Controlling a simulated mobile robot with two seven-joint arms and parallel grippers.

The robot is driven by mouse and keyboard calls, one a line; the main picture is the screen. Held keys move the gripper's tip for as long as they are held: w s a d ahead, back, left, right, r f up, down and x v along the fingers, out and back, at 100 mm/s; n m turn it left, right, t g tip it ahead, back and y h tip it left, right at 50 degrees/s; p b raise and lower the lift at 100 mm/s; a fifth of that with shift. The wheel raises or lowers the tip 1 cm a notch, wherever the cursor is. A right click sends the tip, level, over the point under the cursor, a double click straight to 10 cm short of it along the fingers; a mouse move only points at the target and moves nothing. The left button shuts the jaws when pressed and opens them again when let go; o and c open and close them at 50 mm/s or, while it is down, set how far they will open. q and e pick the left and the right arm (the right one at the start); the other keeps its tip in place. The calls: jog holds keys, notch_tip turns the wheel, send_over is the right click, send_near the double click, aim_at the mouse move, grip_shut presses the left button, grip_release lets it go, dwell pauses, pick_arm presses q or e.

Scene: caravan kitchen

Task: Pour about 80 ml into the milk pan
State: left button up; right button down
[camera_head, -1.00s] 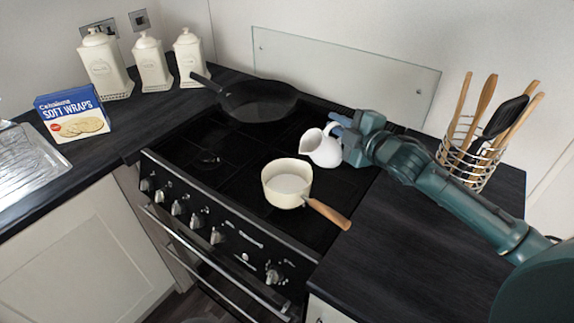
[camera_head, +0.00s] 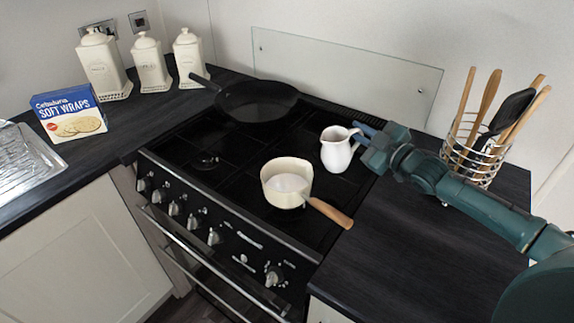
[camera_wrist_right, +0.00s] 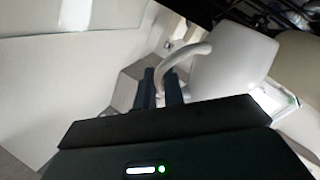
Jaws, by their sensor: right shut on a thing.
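The cream milk pan (camera_head: 287,190) with a wooden handle sits on the front right of the hob, with white content showing inside. The white jug (camera_head: 336,153) is close to upright, behind and to the right of the pan, with its handle toward the right. My right gripper (camera_head: 364,140) is shut on the jug's handle. In the right wrist view the gripper's dark fingers (camera_wrist_right: 160,88) close on the handle of the jug (camera_wrist_right: 222,72). I cannot tell whether the jug touches the hob. My left gripper is not in view.
A dark frying pan (camera_head: 257,102) stands at the back of the black hob (camera_head: 200,160). A utensil basket (camera_head: 468,163) stands on the right counter near my right arm. Canisters (camera_head: 150,65) and a soft wraps box (camera_head: 70,113) are at the left. The right counter's front (camera_head: 385,255) is clear.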

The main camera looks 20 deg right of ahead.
jog(key=shift+w+d+m, duration=0.1)
jog(key=shift+d+m, duration=0.5)
jog(key=shift+m, duration=0.2)
dwell(0.4)
